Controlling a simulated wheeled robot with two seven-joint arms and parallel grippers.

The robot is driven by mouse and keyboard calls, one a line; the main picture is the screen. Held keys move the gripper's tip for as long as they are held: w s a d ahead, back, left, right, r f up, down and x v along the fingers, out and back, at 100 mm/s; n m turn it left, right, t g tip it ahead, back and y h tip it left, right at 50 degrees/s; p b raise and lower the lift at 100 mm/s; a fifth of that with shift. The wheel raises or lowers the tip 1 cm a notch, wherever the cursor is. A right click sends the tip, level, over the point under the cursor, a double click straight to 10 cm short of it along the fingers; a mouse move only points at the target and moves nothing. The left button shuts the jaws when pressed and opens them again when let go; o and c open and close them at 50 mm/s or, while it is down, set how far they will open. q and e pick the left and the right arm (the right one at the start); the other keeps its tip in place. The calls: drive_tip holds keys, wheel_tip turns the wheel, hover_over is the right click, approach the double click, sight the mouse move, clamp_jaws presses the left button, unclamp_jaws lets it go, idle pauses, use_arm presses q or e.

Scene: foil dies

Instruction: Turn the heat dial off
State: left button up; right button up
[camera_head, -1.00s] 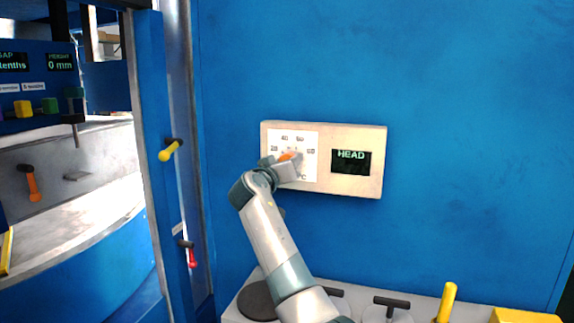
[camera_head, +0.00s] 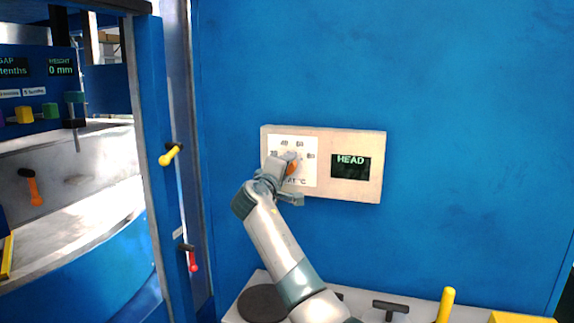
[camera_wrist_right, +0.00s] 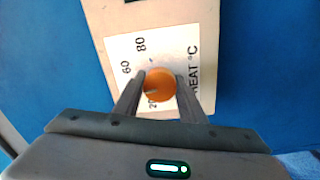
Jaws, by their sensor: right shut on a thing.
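The heat dial is an orange round knob (camera_wrist_right: 159,86) on a white scale plate (camera_wrist_right: 170,50) marked with numbers and "HEAT °C" in the right wrist view. In the head view the orange knob (camera_head: 291,169) shows partly behind my right gripper (camera_head: 288,161). The plate sits on the left part of a beige panel (camera_head: 357,190) on the blue wall. My right gripper (camera_wrist_right: 159,77) is shut on the knob, one finger on each side. The knob's pointer setting cannot be read clearly. My left gripper is not in view.
A dark display (camera_head: 350,166) reading "HEAD" is right of the scale. Below is a pale shelf with a dark round disc (camera_head: 262,302), a black T-handle (camera_head: 390,305) and a yellow handle (camera_head: 446,304). A blue frame with a yellow lever (camera_head: 169,155) stands at left.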

drive_tip(key=n+p, duration=0.1)
drive_tip(key=n, duration=0.1)
drive_tip(key=n+p, duration=0.1)
drive_tip(key=n, duration=0.1)
drive_tip(key=n+p, duration=0.1)
drive_tip(key=shift+r+n, duration=0.35)
drive_tip(key=shift+n, duration=0.05)
drive_tip(key=n+p, duration=0.3)
drive_tip(key=shift+n, duration=0.3)
drive_tip(key=shift+n+p, duration=1.25)
drive_tip(key=shift+n, duration=0.45)
drive_tip(key=shift+f, duration=0.1)
drive_tip(key=o, duration=1)
drive_tip(key=shift+w+f, duration=0.1)
drive_tip(key=shift+f, duration=0.05)
